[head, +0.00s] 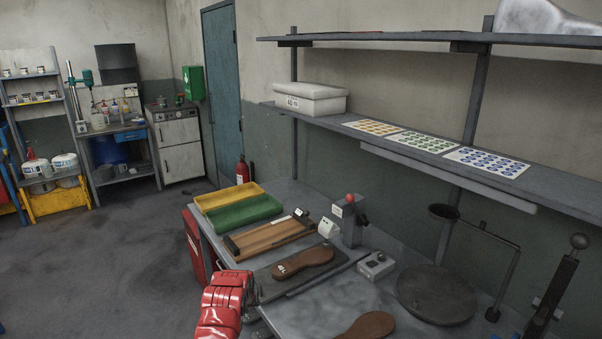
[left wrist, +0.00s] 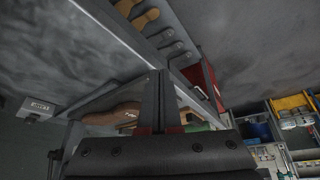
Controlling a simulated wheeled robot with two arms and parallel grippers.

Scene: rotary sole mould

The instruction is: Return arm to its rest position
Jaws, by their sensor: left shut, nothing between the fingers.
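My left arm (head: 226,298) is red and comes in at the bottom of the head view, beside the front left edge of the workbench. Its gripper mostly cannot be made out there. In the left wrist view the left gripper (left wrist: 160,78) has its two dark fingers together, with nothing between them. A brown sole (head: 304,261) with a white label lies on a dark mat on the bench, to the right of my left arm. It also shows in the left wrist view (left wrist: 112,116), apart from the fingers. My right gripper is not in view.
Yellow (head: 228,196) and green (head: 243,212) trays stand on the bench behind a wooden board (head: 265,238). A second sole (head: 369,326), a control box (head: 376,264) and a round dark plate (head: 436,292) are further right. Floor (head: 110,255) left of the bench is clear.

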